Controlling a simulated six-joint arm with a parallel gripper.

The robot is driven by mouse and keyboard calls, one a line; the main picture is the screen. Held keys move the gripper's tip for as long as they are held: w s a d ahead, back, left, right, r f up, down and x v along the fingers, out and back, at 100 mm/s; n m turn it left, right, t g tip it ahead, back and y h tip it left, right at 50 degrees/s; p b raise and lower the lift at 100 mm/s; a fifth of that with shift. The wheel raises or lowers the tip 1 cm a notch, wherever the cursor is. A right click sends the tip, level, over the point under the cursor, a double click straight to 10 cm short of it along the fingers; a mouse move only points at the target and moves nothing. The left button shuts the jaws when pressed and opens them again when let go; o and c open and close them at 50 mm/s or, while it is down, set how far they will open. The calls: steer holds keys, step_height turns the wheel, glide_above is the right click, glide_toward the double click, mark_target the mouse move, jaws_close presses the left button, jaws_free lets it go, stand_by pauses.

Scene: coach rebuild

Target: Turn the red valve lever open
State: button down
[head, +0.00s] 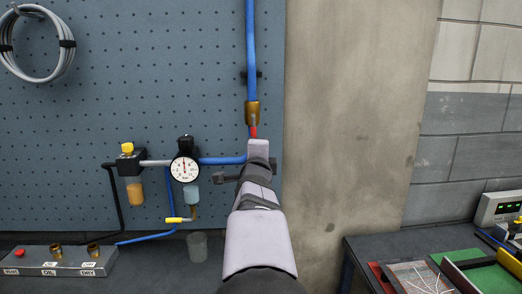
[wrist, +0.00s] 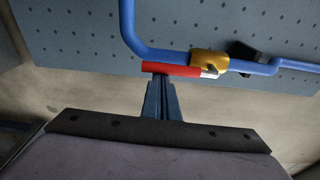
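The red valve lever (wrist: 172,69) runs from the brass valve body (wrist: 208,62), roughly in line with the blue pipe. In the head view the brass valve body (head: 252,112) sits on the upright blue pipe, and a short piece of the red lever (head: 253,132) shows below it. The rest of the lever is hidden there by my gripper (head: 259,148). In the wrist view my gripper (wrist: 160,82) has its fingers together, with the tips at the lever's side near its free end. Whether they touch it I cannot tell.
The blue pipe (head: 251,45) is mounted on a perforated blue panel (head: 100,100). A round gauge (head: 184,169) and a yellow-topped unit (head: 127,150) are to the left. A control box (head: 55,262) stands on the bench at lower left. A bare wall (head: 345,100) lies right of the panel.

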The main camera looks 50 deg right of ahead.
steer(key=shift+b, duration=0.35)
steer(key=s+a+b, duration=0.4)
steer(key=s+b, duration=0.4)
steer(key=shift+a, duration=0.35)
stand_by(0.4)
steer(key=shift+s, duration=0.15)
